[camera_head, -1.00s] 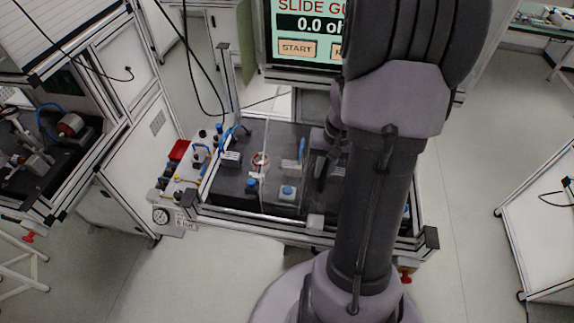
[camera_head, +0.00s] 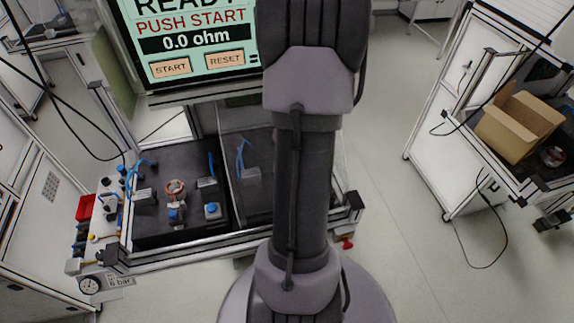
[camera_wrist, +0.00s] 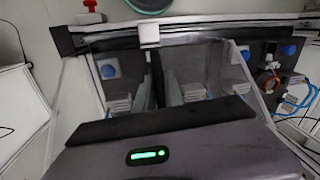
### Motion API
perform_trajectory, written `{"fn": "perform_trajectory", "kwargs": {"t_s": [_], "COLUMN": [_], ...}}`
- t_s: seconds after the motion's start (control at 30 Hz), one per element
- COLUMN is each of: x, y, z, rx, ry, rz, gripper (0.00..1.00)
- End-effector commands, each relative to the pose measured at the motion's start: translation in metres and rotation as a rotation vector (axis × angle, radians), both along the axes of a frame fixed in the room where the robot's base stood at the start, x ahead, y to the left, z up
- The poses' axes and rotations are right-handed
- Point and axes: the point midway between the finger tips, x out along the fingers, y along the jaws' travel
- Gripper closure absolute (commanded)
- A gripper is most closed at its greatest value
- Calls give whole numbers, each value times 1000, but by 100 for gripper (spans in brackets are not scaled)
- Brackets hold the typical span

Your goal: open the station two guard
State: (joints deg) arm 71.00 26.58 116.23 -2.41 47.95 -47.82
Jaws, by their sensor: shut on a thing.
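The station two guard is a clear sliding panel (camera_head: 252,198), over the right part of the dark station bed (camera_head: 155,232) in the head view. The left part of the bed, with the copper-coloured ring (camera_head: 175,188) and a blue-topped button (camera_head: 212,210), is uncovered. My gripper is hidden behind my arm in the head view. In the wrist view my gripper (camera_wrist: 158,88) is at the clear panel (camera_wrist: 208,70), its dark body with a green light in front. It is shut on what appears to be the guard; the exact contact is unclear. The ring shows at right there (camera_wrist: 268,82).
A screen (camera_head: 190,40) behind the station reads READY, PUSH START, 0.0 ohm. A gauge (camera_head: 90,285) and fittings are at the station's left end. A red knob (camera_head: 347,243) is at its front right. Another bench with an open cardboard box (camera_head: 518,120) stands right, across clear floor.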

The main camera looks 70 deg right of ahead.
Motion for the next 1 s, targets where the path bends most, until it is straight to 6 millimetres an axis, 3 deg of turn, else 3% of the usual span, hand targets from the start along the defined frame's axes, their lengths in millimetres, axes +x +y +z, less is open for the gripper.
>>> {"fn": "perform_trajectory", "kwargs": {"t_s": [0.13,0.17,0.2,0.7,0.87,1.0], "x": [-1,-1,-1,-1,-2,-5], "y": [-2,-2,-2,-1,-4,-7], "z": [1,1,1,2,24,58], "rx": [-7,-7,-7,-4,-6,-9], "ry": [1,1,1,1,0,0], "rz": [1,1,1,1,0,0], "gripper": [100,84,78,78,78,78]}}
